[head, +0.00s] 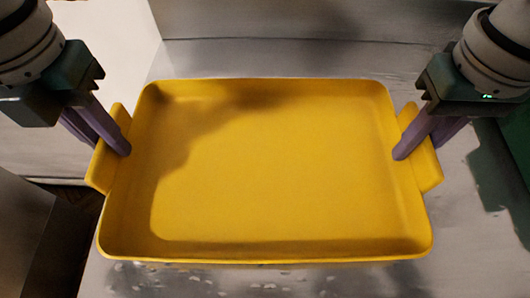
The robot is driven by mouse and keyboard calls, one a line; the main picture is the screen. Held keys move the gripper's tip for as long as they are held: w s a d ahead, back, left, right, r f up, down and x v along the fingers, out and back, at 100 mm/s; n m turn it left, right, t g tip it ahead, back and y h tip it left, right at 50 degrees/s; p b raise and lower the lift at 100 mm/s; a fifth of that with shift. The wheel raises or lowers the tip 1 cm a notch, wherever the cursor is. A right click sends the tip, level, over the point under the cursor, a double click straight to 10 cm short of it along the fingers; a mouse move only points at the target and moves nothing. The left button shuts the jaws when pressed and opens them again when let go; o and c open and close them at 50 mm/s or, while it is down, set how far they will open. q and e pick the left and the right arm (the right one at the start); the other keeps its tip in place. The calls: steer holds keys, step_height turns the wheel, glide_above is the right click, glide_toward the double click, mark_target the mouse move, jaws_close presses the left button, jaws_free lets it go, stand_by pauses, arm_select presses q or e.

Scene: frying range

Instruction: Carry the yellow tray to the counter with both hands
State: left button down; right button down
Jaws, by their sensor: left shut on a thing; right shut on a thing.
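The yellow tray (270,246) fills the middle of the head view, seen from above, and it looks empty and roughly level. It has a handle at each short side. My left gripper (122,142) is shut on the tray's left handle (103,172), with its purple fingers pointing down at the rim. My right gripper (402,148) is shut on the right handle (430,170) in the same way. The tray is over a grey metal surface; I cannot tell whether it touches it.
The grey metal surface (462,235) extends behind, right and in front of the tray, with pale specks near the front edge of the picture. A pale upright panel (115,40) stands at the upper left. A dark gap (72,240) shows at the lower left beside a grey block (22,235).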

arm_select(q)
steer(key=shift+a, duration=0.1)
arm_select(e)
steer(key=shift+d, duration=0.1)
